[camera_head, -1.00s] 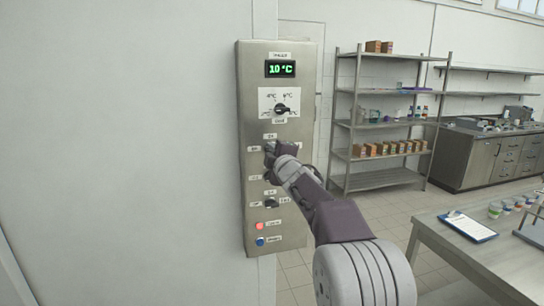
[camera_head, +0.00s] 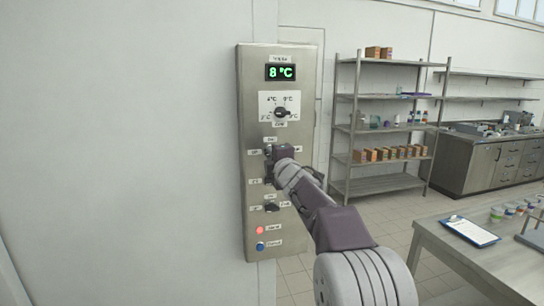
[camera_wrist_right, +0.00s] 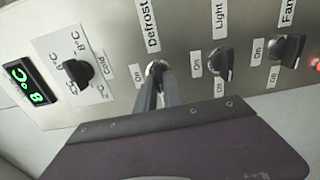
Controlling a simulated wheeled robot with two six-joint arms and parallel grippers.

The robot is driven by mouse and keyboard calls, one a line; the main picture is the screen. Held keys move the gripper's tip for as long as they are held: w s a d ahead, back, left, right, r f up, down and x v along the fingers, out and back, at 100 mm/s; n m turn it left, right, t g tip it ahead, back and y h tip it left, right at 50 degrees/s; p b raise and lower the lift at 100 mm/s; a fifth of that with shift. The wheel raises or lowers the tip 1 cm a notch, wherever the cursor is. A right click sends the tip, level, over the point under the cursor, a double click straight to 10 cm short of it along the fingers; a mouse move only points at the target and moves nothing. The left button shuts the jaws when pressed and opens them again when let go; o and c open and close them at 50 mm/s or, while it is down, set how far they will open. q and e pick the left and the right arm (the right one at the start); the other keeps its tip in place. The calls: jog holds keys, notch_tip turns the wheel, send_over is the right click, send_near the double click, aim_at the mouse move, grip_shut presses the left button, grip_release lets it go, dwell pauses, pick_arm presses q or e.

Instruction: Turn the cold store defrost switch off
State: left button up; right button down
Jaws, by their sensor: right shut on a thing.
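The steel control panel (camera_head: 250,120) hangs on the white wall in the head view. The Defrost switch (camera_wrist_right: 156,70) is a small dark knob in the right wrist view, between the Cold dial (camera_wrist_right: 79,70) and the Light switch (camera_wrist_right: 220,64). My right gripper (camera_wrist_right: 161,88) is shut on the Defrost knob, and its fingers hide part of it. In the head view my right gripper (camera_head: 270,151) covers the Defrost switch, so its exact position is hard to tell. My left gripper is not in view.
The Fan switch (camera_wrist_right: 289,50), a red light (camera_head: 260,230) and a blue button (camera_head: 260,246) are on the same panel. The display (camera_head: 281,72) reads 8 °C. A table with a clipboard (camera_head: 470,232) stands at right, shelves (camera_head: 380,97) behind.

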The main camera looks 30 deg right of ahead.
jog(key=c, duration=1.7)
grip_release()
jog(key=shift+r, duration=0.1)
jog(key=shift+o, duration=1.1)
jog(key=shift+d, duration=0.1)
jog(key=v, duration=0.9)
jog(key=shift+b, duration=0.35)
